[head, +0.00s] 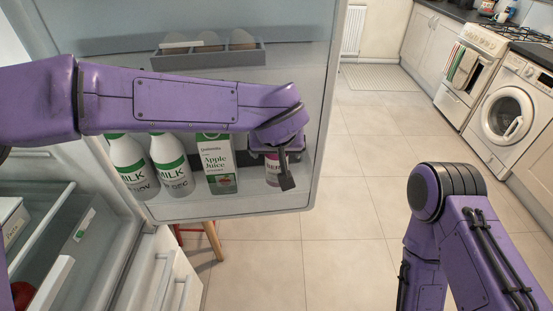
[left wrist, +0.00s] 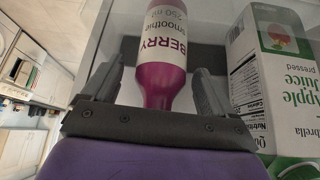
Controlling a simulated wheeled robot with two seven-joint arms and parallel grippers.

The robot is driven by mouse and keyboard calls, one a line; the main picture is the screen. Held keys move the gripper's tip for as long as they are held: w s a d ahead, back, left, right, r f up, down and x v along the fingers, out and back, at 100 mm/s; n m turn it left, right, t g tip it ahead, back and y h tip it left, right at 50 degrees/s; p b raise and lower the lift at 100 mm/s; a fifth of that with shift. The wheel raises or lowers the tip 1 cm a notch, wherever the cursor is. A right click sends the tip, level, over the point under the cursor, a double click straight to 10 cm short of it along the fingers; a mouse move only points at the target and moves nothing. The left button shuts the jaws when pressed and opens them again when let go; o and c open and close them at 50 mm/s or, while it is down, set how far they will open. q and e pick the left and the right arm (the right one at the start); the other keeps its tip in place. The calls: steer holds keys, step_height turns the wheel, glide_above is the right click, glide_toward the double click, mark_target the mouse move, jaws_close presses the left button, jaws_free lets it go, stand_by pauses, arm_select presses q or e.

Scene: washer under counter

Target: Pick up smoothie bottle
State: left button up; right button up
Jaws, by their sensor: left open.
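The berry smoothie bottle (head: 271,172) stands in the fridge door shelf at the right end of the row, partly hidden by my left gripper (head: 285,172). In the left wrist view the bottle (left wrist: 162,45) has a white label and a dark pink body, and it appears upside down. Its neck lies between the two spread fingers of my left gripper (left wrist: 158,70).
An apple juice carton (head: 218,172) stands just left of the bottle, with two milk bottles (head: 172,168) beyond it. A grey egg tray (head: 208,56) sits on the shelf above. The open fridge door (head: 255,207) surrounds them. The tiled floor (head: 365,220) right of it is clear.

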arm_select(q)
steer(key=c, duration=1.4)
steer(key=shift+r, duration=0.1)
